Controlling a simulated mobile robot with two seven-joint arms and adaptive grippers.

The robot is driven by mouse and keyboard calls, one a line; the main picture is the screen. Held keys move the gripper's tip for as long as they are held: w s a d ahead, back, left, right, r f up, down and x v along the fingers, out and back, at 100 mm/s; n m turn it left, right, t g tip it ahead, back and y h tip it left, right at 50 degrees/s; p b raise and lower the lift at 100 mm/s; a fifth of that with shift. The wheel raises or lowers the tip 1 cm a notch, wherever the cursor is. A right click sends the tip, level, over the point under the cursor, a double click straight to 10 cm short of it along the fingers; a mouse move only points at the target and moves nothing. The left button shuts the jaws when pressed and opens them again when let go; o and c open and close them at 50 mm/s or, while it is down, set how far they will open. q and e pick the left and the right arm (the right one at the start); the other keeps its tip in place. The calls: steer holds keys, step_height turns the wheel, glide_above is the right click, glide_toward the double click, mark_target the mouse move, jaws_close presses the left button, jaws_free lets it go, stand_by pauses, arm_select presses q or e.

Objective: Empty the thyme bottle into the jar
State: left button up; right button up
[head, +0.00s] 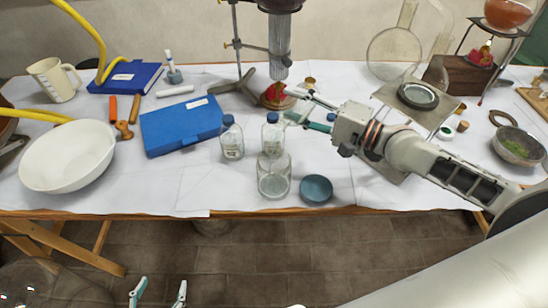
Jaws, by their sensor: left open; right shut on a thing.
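A clear glass jar (274,178) stands near the table's front edge. A small glass bottle with a blue top and pale label (271,136) shows upright directly behind or above the jar; I cannot tell which. A similar bottle (232,140) stands to its left. The labels are too small to read, so I cannot tell which is thyme. My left gripper (157,292) is open and empty, low in front of the table.
A blue bowl (316,189) sits right of the jar. A blue case (181,126) and a large white bowl (68,156) lie left. A stand with a metal plate (420,104) is right, and a clamp stand (238,50) behind. White table covering is clear at front left.

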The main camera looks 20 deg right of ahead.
steer(key=shift+s+a+r+n+p, duration=0.1)
steer(key=shift+r+n+p, duration=0.4)
steer(key=shift+n, duration=0.15)
steer(key=shift+s+a+r+n+p, duration=0.1)
steer(key=shift+r+n+p, duration=0.35)
steer(key=shift+n, duration=0.2)
stand_by(1.9)
steer(key=shift+s+a+r+n+p, duration=0.15)
steer(key=shift+r+n+p, duration=0.25)
steer(key=shift+n+p, duration=0.2)
steer(key=shift+a+r+n+p, duration=0.1)
steer(key=shift+r+n+p, duration=0.2)
steer(key=shift+n+p, duration=0.1)
steer(key=shift+f, duration=0.15)
stand_by(0.6)
